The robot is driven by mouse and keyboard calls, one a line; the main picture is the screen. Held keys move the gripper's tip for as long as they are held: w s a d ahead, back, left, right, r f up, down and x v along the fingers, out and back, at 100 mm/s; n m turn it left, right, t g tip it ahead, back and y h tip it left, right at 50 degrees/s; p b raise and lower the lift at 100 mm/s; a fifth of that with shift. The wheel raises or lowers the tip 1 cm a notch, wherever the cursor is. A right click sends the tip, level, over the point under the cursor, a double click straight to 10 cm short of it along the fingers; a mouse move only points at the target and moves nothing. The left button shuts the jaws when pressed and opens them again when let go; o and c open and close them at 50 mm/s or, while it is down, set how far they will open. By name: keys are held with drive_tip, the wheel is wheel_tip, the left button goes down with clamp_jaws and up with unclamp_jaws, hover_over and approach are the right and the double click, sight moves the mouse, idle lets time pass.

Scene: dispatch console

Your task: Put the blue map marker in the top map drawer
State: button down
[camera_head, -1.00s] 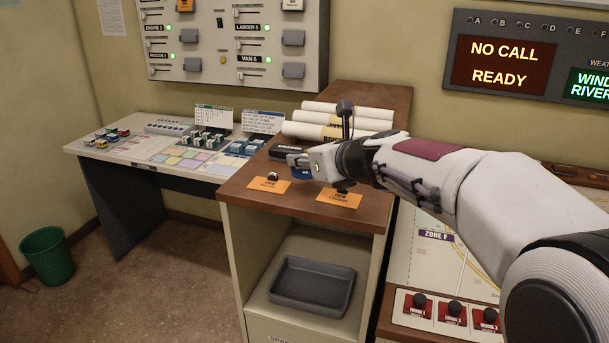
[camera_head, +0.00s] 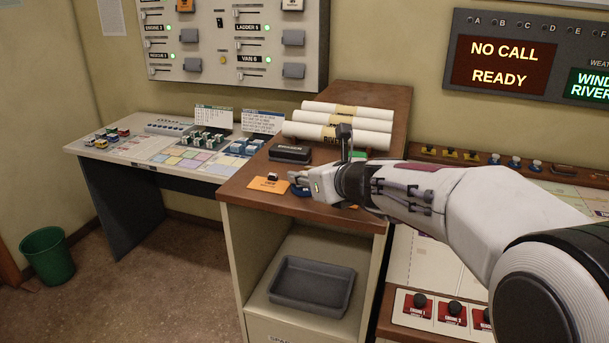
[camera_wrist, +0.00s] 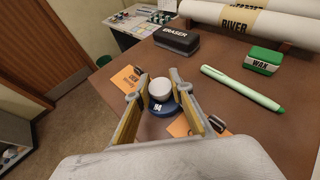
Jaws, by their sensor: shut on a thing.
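The blue map marker (camera_wrist: 162,104) has a round blue base with white characters and a white knob (camera_wrist: 160,88) on top. It stands upright between the fingers of my gripper (camera_wrist: 160,100), which is shut on it just above or on the brown cabinet top; I cannot tell whether it touches. In the head view, my gripper (camera_head: 303,185) is over the front part of the cabinet top, with a bit of the blue marker (camera_head: 299,191) showing. No drawer marked as the top map drawer is clearly in view.
A black eraser (camera_wrist: 177,41), a green wax box (camera_wrist: 263,60), a pale green pen (camera_wrist: 241,88) and rolled maps (camera_head: 345,125) lie behind. Orange cards with small dark objects (camera_head: 268,184) lie at the front. A grey tray (camera_head: 312,285) sits in the open shelf below.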

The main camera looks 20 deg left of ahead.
drive_tip(key=shift+f, duration=0.1)
idle(0.3)
drive_tip(key=c, duration=1.8)
unclamp_jaws()
drive_tip(key=v, duration=1)
drive_tip(key=shift+v, duration=1)
drive_tip(key=shift+s, duration=0.1)
